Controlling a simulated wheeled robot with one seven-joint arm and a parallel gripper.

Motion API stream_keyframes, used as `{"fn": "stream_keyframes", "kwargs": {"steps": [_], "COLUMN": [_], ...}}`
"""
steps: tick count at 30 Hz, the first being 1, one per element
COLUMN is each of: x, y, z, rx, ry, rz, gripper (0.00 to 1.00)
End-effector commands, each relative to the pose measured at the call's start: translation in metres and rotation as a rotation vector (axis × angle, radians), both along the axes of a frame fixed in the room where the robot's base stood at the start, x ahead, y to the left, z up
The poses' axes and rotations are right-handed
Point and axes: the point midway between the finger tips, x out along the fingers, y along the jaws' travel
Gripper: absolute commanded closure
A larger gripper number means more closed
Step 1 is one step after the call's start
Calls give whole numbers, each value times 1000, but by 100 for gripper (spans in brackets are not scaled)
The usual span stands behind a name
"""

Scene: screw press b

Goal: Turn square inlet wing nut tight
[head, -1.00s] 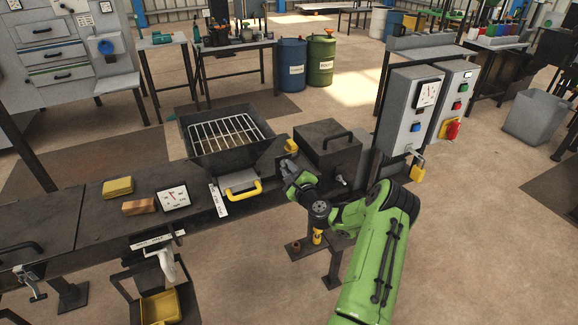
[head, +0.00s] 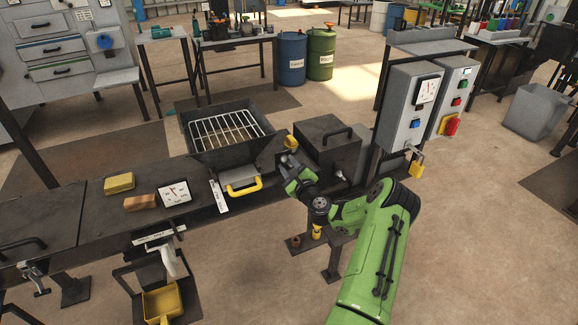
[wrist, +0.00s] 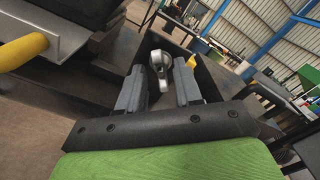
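In the wrist view a small pale metal wing nut (wrist: 160,64) stands out from a dark metal face. It appears in the gap between the two grey fingers of my gripper (wrist: 158,88), with a gap on each side. I cannot tell how deep it sits between them. In the head view my gripper (head: 287,162) is beside the right end of the square hopper (head: 215,160), left of the dark lidded box (head: 326,152). A small silvery fitting (head: 338,176) shows on the box's front. Which fitting the wrist view's nut matches is unclear in the head view.
A yellow handle (head: 243,188) sticks out left of my gripper and fills the wrist view's left edge (wrist: 22,52). A yellow knob (head: 290,143) is close above my fingers. Grey control boxes (head: 410,105) stand to the right. The front right floor is clear.

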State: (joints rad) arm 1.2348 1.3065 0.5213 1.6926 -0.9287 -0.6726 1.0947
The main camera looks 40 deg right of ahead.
Motion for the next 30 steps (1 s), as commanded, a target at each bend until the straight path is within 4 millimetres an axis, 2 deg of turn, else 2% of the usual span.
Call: {"fn": "stream_keyframes", "kwargs": {"steps": [8, 11, 14, 24, 30], "x": [0, -9, -31, -121, -149], "y": [0, 3, 8, 34, 43], "z": [2, 0, 0, -1, 0], "rx": [-1, 1, 6, 8, 3], "ry": [-3, -2, -2, -2, -3], "rz": [0, 1, -1, -4, -2], "gripper": [64, 64, 64, 64, 64]}}
